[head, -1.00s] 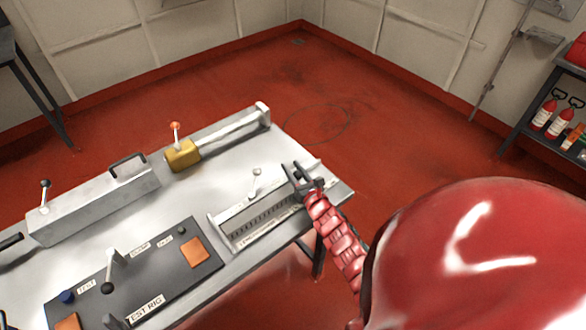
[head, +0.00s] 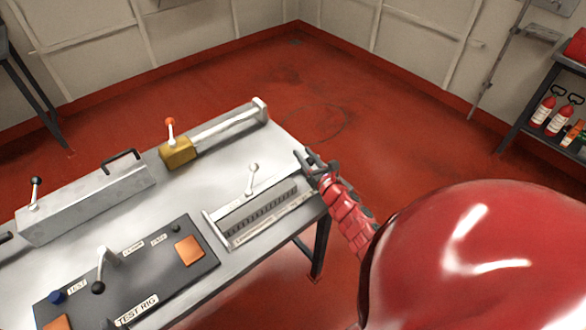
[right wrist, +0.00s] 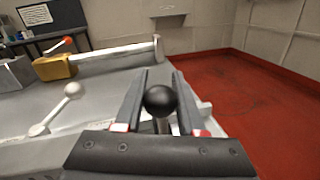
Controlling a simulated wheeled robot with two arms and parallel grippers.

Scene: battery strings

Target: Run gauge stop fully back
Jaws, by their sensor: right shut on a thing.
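A black ball knob (right wrist: 160,101) on a short stem sits between the two fingers of my right gripper (right wrist: 160,100) in the right wrist view. My right gripper (head: 314,165) is shut on it, by the right end of the scaled gauge rail (head: 235,234) at the table's right edge. The head view hides the knob behind the fingers, and I cannot see what its stem stands on. A pale lever with a white ball (head: 253,167) tilts up behind the rail, left of the gripper and apart from it. My left gripper is not in view.
A yellow block (head: 178,151) with a red-knobbed lever sits on a rail at the table's back. A dark test rig panel (head: 150,285) lies in front, left of the gauge. Left stands a grey housing (head: 85,200) with a handle. Red floor is clear beyond the table's right edge.

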